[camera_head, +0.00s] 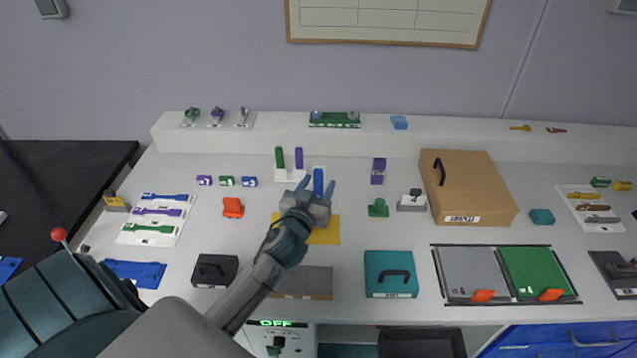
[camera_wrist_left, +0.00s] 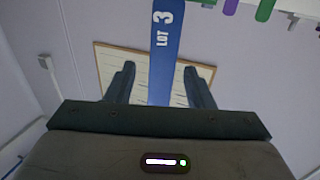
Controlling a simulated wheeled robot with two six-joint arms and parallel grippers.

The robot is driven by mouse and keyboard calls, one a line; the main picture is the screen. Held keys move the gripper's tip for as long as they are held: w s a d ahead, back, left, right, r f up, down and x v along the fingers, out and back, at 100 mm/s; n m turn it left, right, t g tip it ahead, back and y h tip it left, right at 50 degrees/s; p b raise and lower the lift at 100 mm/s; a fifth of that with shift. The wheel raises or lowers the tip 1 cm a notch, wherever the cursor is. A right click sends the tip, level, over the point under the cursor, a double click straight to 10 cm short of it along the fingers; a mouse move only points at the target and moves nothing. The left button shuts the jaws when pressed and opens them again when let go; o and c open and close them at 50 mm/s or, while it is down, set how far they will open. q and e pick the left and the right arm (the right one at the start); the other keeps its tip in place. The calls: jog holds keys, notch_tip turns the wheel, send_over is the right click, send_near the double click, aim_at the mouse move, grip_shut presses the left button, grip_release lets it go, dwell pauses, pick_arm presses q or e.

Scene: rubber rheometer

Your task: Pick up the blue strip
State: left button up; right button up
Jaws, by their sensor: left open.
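The blue strip (camera_head: 318,181) stands upright at the right end of a white rack (camera_head: 294,174). A green strip (camera_head: 280,158) and a purple strip (camera_head: 299,158) stand to its left. My left gripper (camera_head: 318,184) is open, with a finger on each side of the blue strip. In the left wrist view the blue strip (camera_wrist_left: 166,45) reads "LOT 3" and reaches down between the open fingers (camera_wrist_left: 159,70), with a gap on both sides. My gripper body hides its other end there. My right gripper is not in view.
A yellow mat (camera_head: 327,232) lies under the gripper. A purple block (camera_head: 378,171), a green stamp-like piece (camera_head: 378,208) and a brown case (camera_head: 468,188) stand to the right. An orange piece (camera_head: 233,207) and small blocks lie left. A raised white ledge (camera_head: 270,125) runs along the back.

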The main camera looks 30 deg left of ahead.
aim_at(318, 185)
pick_arm(q)
jog(key=shift+p+x, duration=0.4)
jog(key=shift+x, duration=0.7)
jog(key=shift+w+a+f, duration=0.15)
jog(key=shift+w, duration=0.3)
jog(key=shift+s, duration=0.1)
grip_shut()
